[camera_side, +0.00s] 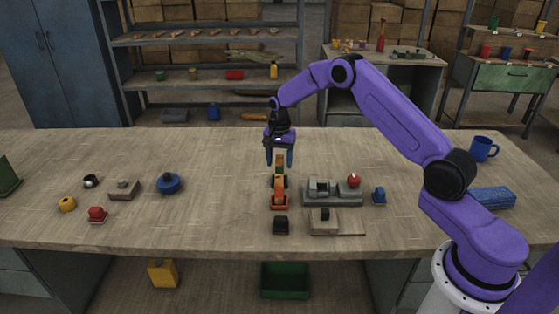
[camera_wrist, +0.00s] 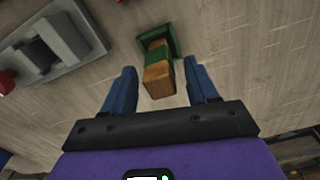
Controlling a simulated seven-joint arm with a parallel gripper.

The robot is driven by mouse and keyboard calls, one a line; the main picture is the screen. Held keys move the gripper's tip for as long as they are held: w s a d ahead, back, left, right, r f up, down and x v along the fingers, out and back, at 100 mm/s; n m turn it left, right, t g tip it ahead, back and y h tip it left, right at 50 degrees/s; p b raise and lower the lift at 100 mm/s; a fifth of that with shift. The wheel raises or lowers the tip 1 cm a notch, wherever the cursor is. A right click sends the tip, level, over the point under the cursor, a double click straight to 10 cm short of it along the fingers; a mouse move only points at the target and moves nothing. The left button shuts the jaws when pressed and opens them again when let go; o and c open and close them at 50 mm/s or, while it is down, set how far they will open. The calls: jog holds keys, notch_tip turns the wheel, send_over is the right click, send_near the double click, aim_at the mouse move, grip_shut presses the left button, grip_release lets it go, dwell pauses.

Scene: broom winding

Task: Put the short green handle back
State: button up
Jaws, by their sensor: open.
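A small piece with green and orange-brown parts (camera_side: 280,171) stands on the table below my gripper. In the wrist view, its orange-brown block (camera_wrist: 158,78) and a green part (camera_wrist: 158,41) show between and just beyond the fingertips. I cannot tell which part is the short green handle. My gripper (camera_side: 279,162) points down over this piece. Its two blue fingers are apart, one on each side, with gaps between them and the piece in the wrist view (camera_wrist: 159,68). An orange holder-like piece (camera_side: 280,201) sits just in front of it in the side view.
A grey fixture (camera_side: 332,198) with a red knob (camera_side: 354,181) stands close on the right. Blue, red and yellow pieces sit to the left. A blue mug (camera_side: 483,149) is at the far right. Table between is clear.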

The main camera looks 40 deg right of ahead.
notch_tip(320, 180, up, 12)
jog(key=s+a+r+n, duration=0.3)
jog(key=s+a+n, duration=0.3)
jog(key=s+a, duration=0.35)
jog(key=s+a+r+n, duration=0.4)
jog(key=s+a+n, duration=0.2)
jog(key=s+a, duration=0.3)
jog(key=s+d+f+n, duration=0.1)
jog(key=s+n, duration=0.5)
jog(key=s, duration=0.7)
jog(key=s+d+f+n, duration=0.1)
jog(key=s+d+n, duration=0.3)
jog(key=s, duration=0.9)
jog(key=shift+s+n, duration=0.15)
jog(key=shift+n, duration=0.75)
